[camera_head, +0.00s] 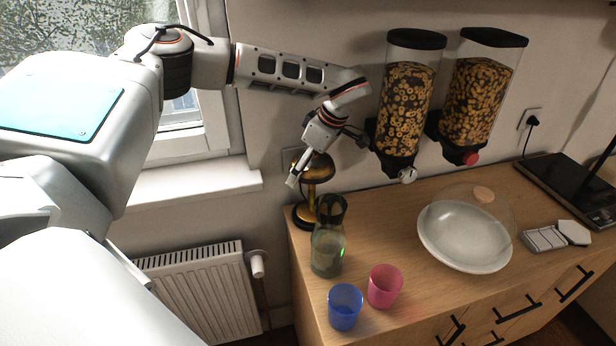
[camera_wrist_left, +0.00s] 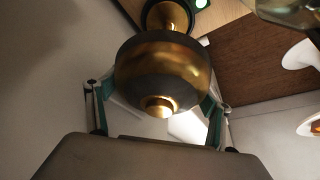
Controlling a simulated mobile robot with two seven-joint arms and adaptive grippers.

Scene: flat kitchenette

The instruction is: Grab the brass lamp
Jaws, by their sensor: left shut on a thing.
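The brass lamp (camera_head: 317,171) stands at the left back end of the wooden counter, with a dark round base and a brass domed head. My left gripper (camera_head: 306,172) reaches down from above at the lamp's head. In the left wrist view the lamp's rounded brass head (camera_wrist_left: 163,75) fills the middle, between the two fingers of my left gripper (camera_wrist_left: 160,110). The fingers are shut on the head. My right gripper is not seen in either view.
The green glass carafe (camera_head: 328,248) stands just in front of the lamp. A blue cup (camera_head: 345,307) and a pink cup (camera_head: 384,286) stand near the counter's front edge. Two cereal dispensers (camera_head: 405,110) hang on the wall to the right. A white bowl (camera_head: 464,238) sits mid-counter.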

